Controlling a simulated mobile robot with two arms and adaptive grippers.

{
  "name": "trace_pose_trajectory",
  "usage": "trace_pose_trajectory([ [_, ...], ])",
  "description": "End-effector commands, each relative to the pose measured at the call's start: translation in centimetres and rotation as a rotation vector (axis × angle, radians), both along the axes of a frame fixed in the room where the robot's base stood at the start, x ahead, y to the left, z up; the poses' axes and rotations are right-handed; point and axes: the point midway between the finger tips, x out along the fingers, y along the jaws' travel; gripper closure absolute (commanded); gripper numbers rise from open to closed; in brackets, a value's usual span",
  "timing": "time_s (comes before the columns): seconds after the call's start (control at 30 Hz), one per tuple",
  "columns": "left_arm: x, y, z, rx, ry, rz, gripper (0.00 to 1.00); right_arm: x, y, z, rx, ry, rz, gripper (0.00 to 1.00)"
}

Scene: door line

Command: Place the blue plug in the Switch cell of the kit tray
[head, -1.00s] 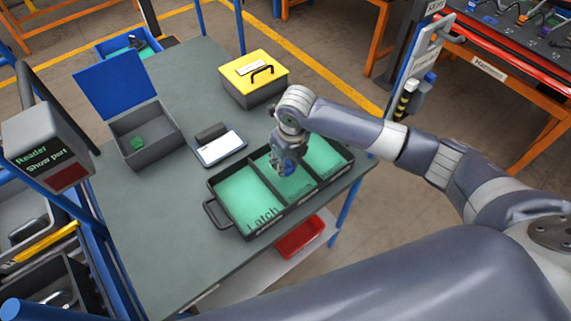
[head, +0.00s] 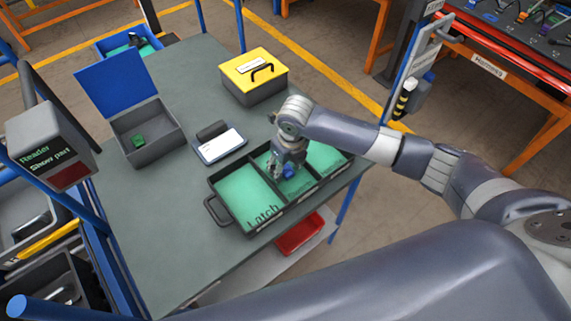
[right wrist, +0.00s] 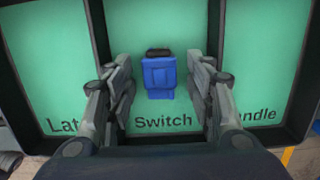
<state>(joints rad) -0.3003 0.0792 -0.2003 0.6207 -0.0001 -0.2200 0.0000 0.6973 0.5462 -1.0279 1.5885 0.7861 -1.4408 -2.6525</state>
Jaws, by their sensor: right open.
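The blue plug (right wrist: 158,76) lies in the middle cell of the kit tray (head: 239,226), above the word Switch in the right wrist view. In the head view the plug (head: 289,171) shows just below my right gripper. My right gripper (right wrist: 160,104) is open, with one finger on each side of the plug and a gap to it on both sides. In the head view the right gripper (head: 287,168) is over the middle cell. The Latch cell on the left and the Handle cell on the right look empty. My left gripper is not in view.
A grey box with a raised blue lid (head: 116,83) holds a green part (head: 138,141). A yellow-lidded box (head: 254,78) and a white-faced device (head: 221,146) stand behind the tray. A Reader post (head: 50,140) is at left. The table's front left is clear.

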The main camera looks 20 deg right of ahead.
Motion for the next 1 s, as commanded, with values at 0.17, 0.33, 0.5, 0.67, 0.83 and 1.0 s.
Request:
trace_pose_trajectory([
  [0.17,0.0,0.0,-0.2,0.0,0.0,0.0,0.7,-0.1,-0.1,1.6,0.002,-0.003,0.0,0.51],
  [0.33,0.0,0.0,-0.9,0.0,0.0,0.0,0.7,-0.5,-0.3,5.0,0.001,-0.007,0.0,0.51],
  [0.5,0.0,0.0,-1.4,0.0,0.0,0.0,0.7,-1.0,-0.5,8.6,0.001,-0.005,0.0,0.51],
  [0.67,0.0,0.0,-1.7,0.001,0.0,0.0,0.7,-1.4,-0.5,11.0,0.001,-0.003,-0.001,0.51],
  [0.83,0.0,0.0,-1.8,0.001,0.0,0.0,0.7,-1.7,-0.6,12.0,0.001,0.0,0.0,0.51],
  [1.0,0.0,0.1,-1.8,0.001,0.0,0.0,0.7,-1.7,-0.6,12.1,0.001,0.0,-0.001,0.51],
])
